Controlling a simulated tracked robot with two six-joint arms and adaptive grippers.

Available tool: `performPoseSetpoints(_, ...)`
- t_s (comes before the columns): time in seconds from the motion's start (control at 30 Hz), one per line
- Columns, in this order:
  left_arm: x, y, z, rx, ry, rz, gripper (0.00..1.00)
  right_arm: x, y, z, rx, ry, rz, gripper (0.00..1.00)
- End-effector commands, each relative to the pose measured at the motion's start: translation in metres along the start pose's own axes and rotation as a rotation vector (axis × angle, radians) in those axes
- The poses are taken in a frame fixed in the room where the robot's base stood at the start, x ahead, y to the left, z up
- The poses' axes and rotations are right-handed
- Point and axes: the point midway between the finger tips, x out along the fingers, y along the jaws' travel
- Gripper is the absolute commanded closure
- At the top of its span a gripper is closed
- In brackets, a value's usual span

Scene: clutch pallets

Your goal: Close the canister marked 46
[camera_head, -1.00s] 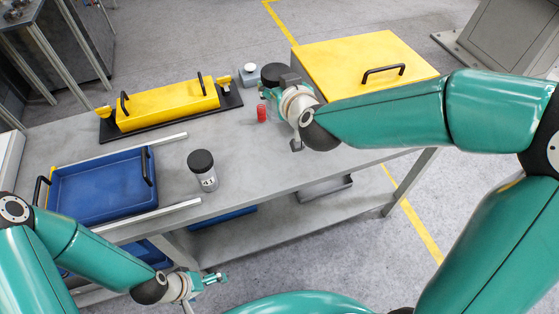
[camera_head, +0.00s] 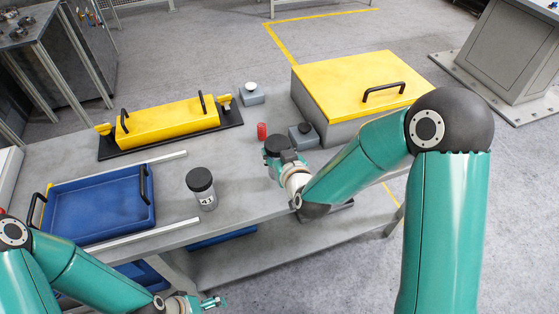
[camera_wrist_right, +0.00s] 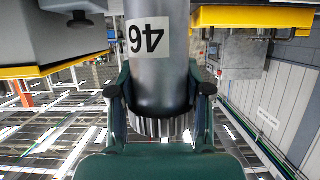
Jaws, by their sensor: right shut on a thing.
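The grey canister marked 46 (camera_wrist_right: 155,70) fills the middle of the right wrist view, its label upside down. My right gripper (camera_wrist_right: 160,105) is shut on it, with a finger on each side near a ridged ring. In the head view the canister's round dark top (camera_head: 277,146) shows at my right gripper (camera_head: 280,167), above the table's right part. I cannot tell whether this top is a lid fitted fully. My left gripper (camera_head: 208,302) is low in the head view, in front of the table, apart from the canister; its opening is unclear.
Another canister (camera_head: 206,197) with a black top stands mid-table. A red cylinder (camera_head: 262,131) and a grey box with a dark knob (camera_head: 303,132) stand behind my right gripper. A yellow-lidded box (camera_head: 360,85), blue tray (camera_head: 60,205) and yellow fixture (camera_head: 165,115) occupy the table.

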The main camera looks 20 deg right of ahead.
Motion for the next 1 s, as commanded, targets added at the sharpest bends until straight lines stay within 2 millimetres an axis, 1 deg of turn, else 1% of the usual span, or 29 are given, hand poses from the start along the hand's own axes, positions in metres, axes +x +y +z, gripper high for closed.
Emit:
performPoseSetpoints(0.23,0.000,0.000,0.000,0.000,0.000,0.000,0.00,0.001,0.000,0.001,0.000,0.002,0.001,1.00)
performPoseSetpoints(0.4,-0.001,0.000,0.000,0.000,0.000,0.000,0.00,0.008,0.001,0.021,0.001,-0.004,0.001,1.00)
performPoseSetpoints(0.53,-0.002,0.001,0.000,0.000,0.000,0.000,0.00,0.013,0.000,0.033,0.000,0.000,0.000,1.00)
performPoseSetpoints(0.83,-0.002,0.001,0.000,0.000,0.000,0.000,0.00,0.014,0.001,0.034,0.001,0.003,0.001,1.00)
performPoseSetpoints(0.93,0.002,-0.001,0.000,0.000,0.000,0.000,0.00,0.015,0.001,0.037,0.001,0.003,0.001,1.00)
performPoseSetpoints(0.97,0.002,-0.001,0.000,0.000,0.000,0.000,0.00,0.014,0.001,0.038,0.001,0.000,0.001,0.50)
performPoseSetpoints(1.0,0.001,0.000,0.000,0.000,0.000,0.000,0.00,0.014,0.001,0.037,0.001,0.000,0.001,0.43)
